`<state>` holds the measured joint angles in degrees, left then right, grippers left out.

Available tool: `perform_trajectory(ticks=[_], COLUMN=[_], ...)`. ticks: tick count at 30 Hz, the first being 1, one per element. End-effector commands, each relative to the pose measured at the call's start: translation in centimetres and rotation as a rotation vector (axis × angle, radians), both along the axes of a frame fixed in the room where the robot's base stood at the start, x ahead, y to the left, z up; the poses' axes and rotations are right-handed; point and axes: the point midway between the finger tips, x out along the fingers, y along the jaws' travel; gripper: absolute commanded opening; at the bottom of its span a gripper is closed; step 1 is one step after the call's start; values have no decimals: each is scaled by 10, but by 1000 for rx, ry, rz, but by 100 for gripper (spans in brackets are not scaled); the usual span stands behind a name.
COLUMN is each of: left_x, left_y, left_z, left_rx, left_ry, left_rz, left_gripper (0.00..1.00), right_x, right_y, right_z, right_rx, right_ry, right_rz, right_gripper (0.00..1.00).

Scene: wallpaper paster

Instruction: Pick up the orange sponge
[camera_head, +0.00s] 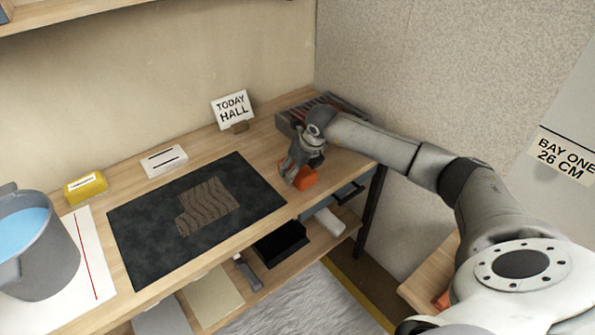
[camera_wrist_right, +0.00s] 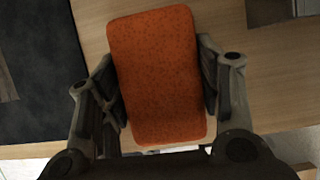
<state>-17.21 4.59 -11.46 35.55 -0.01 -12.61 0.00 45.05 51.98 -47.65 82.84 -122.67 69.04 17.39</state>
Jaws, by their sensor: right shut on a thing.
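The orange sponge (camera_head: 305,178) is at the right end of the wooden bench, near its front edge. My right gripper (camera_head: 298,165) is over it, with the fingers pointing down. In the right wrist view the sponge (camera_wrist_right: 158,75) lies between the two fingers of my right gripper (camera_wrist_right: 162,88), which are shut on its sides. I cannot tell whether the sponge touches the bench top or is slightly above it. My left gripper is not in view.
A dark mat (camera_head: 140,228) with a brown patterned piece (camera_head: 209,203) lies left of the sponge. A grey slotted tray (camera_head: 288,121) stands behind my right gripper. A TODAY HALL sign (camera_head: 232,108), yellow box (camera_head: 86,187), white block (camera_head: 164,161) and grey bucket (camera_head: 50,262) stand farther left.

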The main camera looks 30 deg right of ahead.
Motion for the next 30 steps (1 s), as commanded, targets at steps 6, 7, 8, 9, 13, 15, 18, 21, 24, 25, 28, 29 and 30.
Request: perform_trajectory(ticks=[6, 7, 8, 9, 13, 15, 18, 21, 24, 25, 28, 29, 30], left_x=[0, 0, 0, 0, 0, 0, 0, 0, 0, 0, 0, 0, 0], left_y=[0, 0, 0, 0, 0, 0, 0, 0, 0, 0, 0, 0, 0], left_z=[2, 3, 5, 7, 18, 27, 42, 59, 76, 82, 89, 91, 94], left_rx=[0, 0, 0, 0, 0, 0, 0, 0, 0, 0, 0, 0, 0], left_ry=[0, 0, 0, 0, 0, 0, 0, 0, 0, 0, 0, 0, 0], left_rz=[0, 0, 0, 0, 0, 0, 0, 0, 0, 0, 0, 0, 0], left_gripper=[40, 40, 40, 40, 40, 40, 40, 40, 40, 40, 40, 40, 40], right_x=[0, 0, 0, 0, 1, 1, -6, -19, -32, -37, -55, -60, -68], right_y=[0, 0, 0, 0, 0, 0, 4, 11, 20, 22, 33, 37, 42], right_z=[2, 3, 5, 7, 23, 36, 52, 69, 89, 96, 105, 108, 111], right_rx=[0, 0, 0, 0, 0, 0, -1, -1, 0, -2, -3, -1, -1], right_ry=[0, 0, 0, 0, -2, -3, 0, 1, 1, 0, 3, 3, 3], right_rz=[0, 0, 0, 0, 0, 0, 2, 3, 3, 4, 6, 5, 5], right_gripper=[38, 38, 38, 38, 38, 38, 38, 38, 38, 38, 38, 38, 38])
